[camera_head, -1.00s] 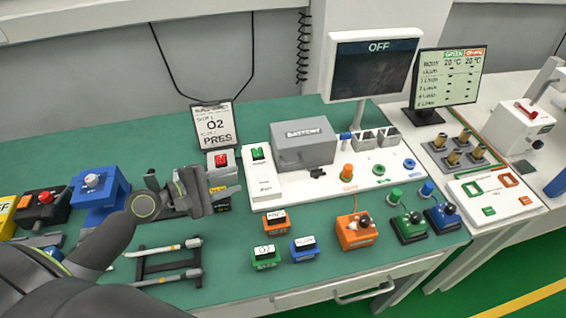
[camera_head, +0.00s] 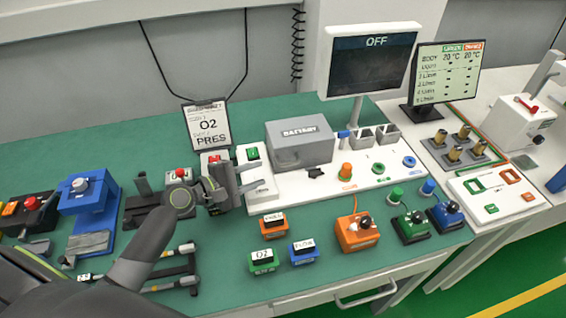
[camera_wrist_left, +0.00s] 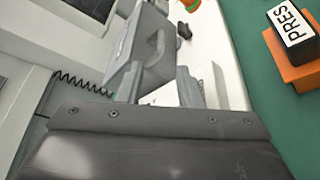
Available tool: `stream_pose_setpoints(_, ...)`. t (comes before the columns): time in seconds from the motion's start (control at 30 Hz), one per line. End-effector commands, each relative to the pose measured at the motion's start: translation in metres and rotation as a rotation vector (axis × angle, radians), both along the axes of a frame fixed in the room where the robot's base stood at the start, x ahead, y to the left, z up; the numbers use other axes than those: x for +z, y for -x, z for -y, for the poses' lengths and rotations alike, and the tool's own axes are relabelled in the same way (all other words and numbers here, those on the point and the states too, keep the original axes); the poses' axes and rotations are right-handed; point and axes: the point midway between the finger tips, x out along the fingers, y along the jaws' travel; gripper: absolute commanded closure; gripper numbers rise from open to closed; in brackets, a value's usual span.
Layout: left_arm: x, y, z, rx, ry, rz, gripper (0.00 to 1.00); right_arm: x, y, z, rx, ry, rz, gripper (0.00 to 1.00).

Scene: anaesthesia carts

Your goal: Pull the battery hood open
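The battery hood (camera_head: 299,146) is a grey box lettered BATTERY on the white panel, and it looks closed. In the left wrist view the hood (camera_wrist_left: 146,62) shows ahead with a grey handle on its face. My left gripper (camera_head: 258,184) is over the left end of the white panel, left of the hood and apart from it. In the left wrist view its two fingers (camera_wrist_left: 172,88) are spread, with only bare white panel seen between them. My right gripper is not in view.
An OFF monitor (camera_head: 369,62) stands behind the hood. An O2 PRES sign (camera_head: 207,127) stands behind my left gripper. Small orange, green and blue blocks, including an orange one (camera_head: 272,224), sit in front of the panel. Green tabletop is free at the back left.

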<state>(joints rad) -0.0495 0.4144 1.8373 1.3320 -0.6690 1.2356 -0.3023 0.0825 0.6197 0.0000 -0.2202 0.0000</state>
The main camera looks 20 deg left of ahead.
Motion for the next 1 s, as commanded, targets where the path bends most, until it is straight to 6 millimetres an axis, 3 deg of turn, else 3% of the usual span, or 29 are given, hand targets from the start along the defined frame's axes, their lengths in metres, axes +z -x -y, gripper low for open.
stream_pose_setpoints(0.2, -0.008, -0.037, 0.028, -0.001, 0.004, 0.000, 0.67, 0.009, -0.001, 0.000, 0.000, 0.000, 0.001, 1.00)
stream_pose_setpoints(0.4, -0.016, -0.062, 0.044, -0.001, 0.000, 0.000, 0.67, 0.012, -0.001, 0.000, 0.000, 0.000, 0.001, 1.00)
stream_pose_setpoints(0.6, -0.020, -0.073, 0.053, 0.000, -0.001, 0.001, 0.67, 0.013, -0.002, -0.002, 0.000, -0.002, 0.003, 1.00)
stream_pose_setpoints(0.93, -0.021, -0.074, 0.054, -0.001, -0.001, 0.000, 0.67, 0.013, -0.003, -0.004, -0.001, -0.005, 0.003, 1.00)
stream_pose_setpoints(1.0, -0.021, -0.074, 0.054, -0.001, -0.001, 0.000, 0.77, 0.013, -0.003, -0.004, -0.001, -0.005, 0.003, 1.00)
